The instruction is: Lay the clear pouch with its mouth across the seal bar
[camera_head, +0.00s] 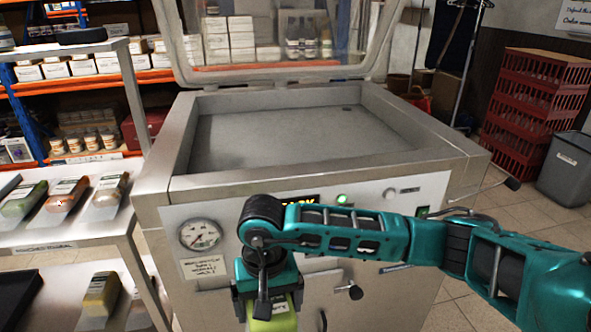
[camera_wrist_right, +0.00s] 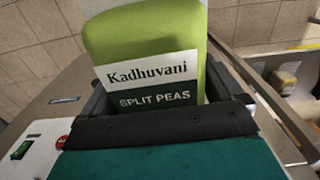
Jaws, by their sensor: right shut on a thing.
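My right gripper (camera_head: 268,306) hangs in front of the vacuum sealer (camera_head: 157,200), below its chamber rim. It is shut on a clear pouch (camera_head: 278,320) with green contents. In the right wrist view the pouch (camera_wrist_right: 144,52) carries a "Kadhuvani SPLIT PEAS" label and sits between the fingers of the gripper (camera_wrist_right: 170,108). Its end past the label looks pale and leaves the picture. The sealer's lid (camera_head: 275,70) stands open, and its chamber floor (camera_head: 280,135) is empty. I cannot make out the seal bar clearly. My left gripper is out of view.
A shelf (camera_head: 60,240) at the left holds several filled pouches (camera_head: 62,197). Racks with boxes and jars stand behind. Red crates (camera_head: 530,110) and a grey bin (camera_head: 568,170) stand at the right. The sealer's front panel has a gauge (camera_head: 200,235).

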